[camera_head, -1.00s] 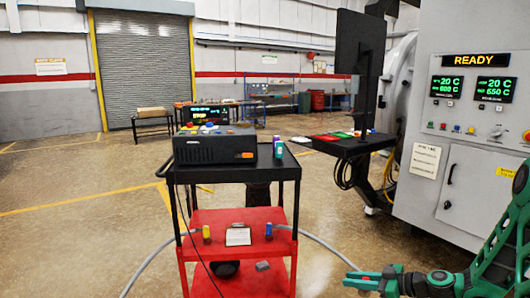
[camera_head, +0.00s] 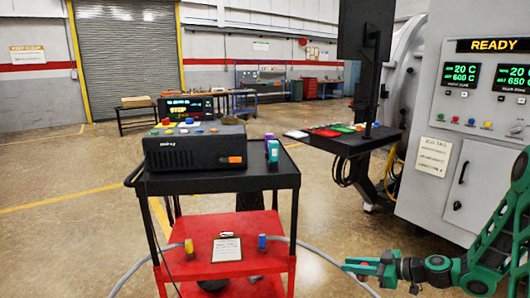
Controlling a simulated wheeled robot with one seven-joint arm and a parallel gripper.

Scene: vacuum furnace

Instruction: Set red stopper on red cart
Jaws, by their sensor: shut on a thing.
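The red cart (camera_head: 202,237) stands ahead in the head camera view, with red lower shelves, black posts and a black top (camera_head: 254,182). My green gripper (camera_head: 352,267) is at the lower right, apart from the cart and to its right in the picture. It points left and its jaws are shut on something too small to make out. I cannot pick out a red stopper; it may be hidden in the jaws.
A black instrument box (camera_head: 195,149) and small bottles (camera_head: 273,151) fill much of the cart top; its front right is clear. A black side table (camera_head: 350,142) and the furnace cabinet (camera_head: 450,155) stand right.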

